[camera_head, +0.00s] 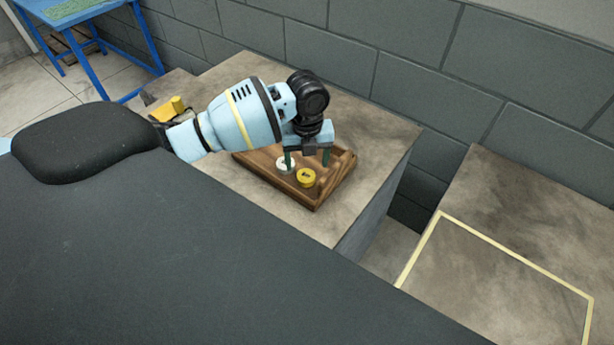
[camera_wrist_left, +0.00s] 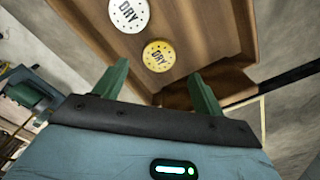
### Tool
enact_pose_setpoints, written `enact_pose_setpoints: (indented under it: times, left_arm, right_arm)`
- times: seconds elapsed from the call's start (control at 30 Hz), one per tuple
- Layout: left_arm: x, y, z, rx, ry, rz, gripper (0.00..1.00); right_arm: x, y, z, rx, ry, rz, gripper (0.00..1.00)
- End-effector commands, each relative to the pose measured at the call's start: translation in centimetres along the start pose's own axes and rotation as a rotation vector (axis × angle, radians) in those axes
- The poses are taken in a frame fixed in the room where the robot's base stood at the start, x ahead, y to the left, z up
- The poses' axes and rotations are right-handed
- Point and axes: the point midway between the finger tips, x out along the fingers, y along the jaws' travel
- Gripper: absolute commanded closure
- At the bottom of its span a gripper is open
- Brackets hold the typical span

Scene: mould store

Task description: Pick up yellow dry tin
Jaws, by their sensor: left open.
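The yellow dry tin (camera_head: 306,178) is a small round tin lying in a wooden tray (camera_head: 318,203). In the left wrist view the yellow tin (camera_wrist_left: 158,56) shows the word DRY on its face. A white tin (camera_head: 285,164) lies beside it in the tray; it also reads DRY in the left wrist view (camera_wrist_left: 129,14). My left gripper (camera_head: 307,160) is over the tray, fingers pointing down, open and empty. In the wrist view the yellow tin lies beyond and between the two fingertips (camera_wrist_left: 159,84), apart from them. My right gripper is not in view.
The tray stands on a stone-like bench (camera_head: 375,140) against a grey block wall. A yellow object (camera_head: 170,108) lies on the bench to the left. At right, a lower surface has a yellow-outlined square (camera_head: 500,285) that is empty. A gap separates the two surfaces. A blue table (camera_head: 75,12) stands at the far left.

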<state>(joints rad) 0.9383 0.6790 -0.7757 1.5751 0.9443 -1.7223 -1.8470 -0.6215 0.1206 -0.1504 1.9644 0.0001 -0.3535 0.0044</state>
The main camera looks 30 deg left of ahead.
Motion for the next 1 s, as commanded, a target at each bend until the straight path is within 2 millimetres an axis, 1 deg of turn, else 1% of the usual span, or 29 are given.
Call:
enact_pose_setpoints:
  times: [0.17,0.4,0.5,0.6,0.8,0.87,1.0]
  left_arm:
    - [0.5,0.0,0.0,0.001,0.000,-0.001,0.30]
    - [3.8,0.2,0.1,0.000,0.000,-0.001,0.30]
    - [4.7,0.2,0.1,0.000,-0.001,-0.001,0.30]
    - [5.2,0.2,0.1,0.001,-0.002,-0.001,0.30]
    - [5.1,0.2,0.2,0.001,-0.003,-0.002,0.30]
    - [5.1,0.2,0.2,0.001,-0.003,-0.002,0.36]
    - [5.1,0.2,0.2,0.001,-0.003,-0.002,0.55]
  right_arm:
    - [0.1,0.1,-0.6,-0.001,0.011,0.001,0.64]
    - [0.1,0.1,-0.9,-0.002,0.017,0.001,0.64]
    - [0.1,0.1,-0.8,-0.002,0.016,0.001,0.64]
    - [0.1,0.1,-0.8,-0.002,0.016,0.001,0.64]
    - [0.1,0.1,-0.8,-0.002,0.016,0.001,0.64]
    - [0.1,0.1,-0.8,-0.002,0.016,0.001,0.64]
    - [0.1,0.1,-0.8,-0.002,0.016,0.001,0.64]
